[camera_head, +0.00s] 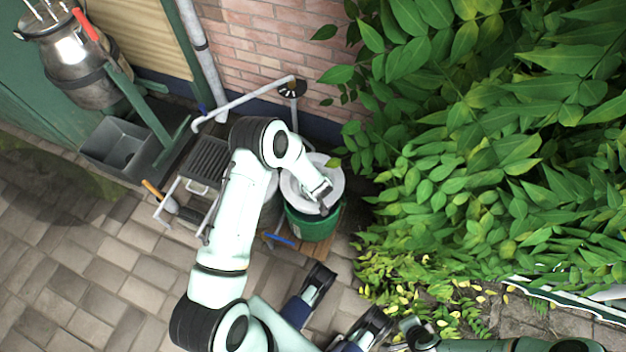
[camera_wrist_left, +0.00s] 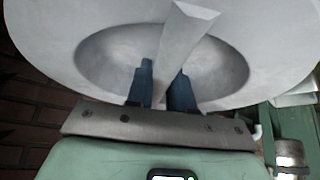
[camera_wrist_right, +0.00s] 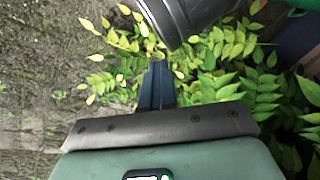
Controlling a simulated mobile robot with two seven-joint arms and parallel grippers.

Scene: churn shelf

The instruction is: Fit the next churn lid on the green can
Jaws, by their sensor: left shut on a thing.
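A pale grey round lid (camera_head: 300,190) with a dished middle and a bar handle (camera_wrist_left: 187,35) is held by my left gripper (camera_head: 322,197). In the left wrist view the fingers of this gripper (camera_wrist_left: 161,78) are on either side of the bar. The green can (camera_head: 312,228) stands below the lid in the head view; the lid covers its mouth. I cannot tell whether lid and can touch. My right gripper (camera_wrist_right: 158,75) shows in the right wrist view with its fingers together and nothing between them.
A wooden board (camera_head: 330,243) lies under the green can. A dark rack (camera_head: 205,160), a grey trough (camera_head: 125,145) and a steel churn (camera_head: 85,80) stand to the left. Leafy bushes (camera_head: 480,150) fill the right. A brick wall (camera_head: 255,45) is behind; paving (camera_head: 90,260) in front is clear.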

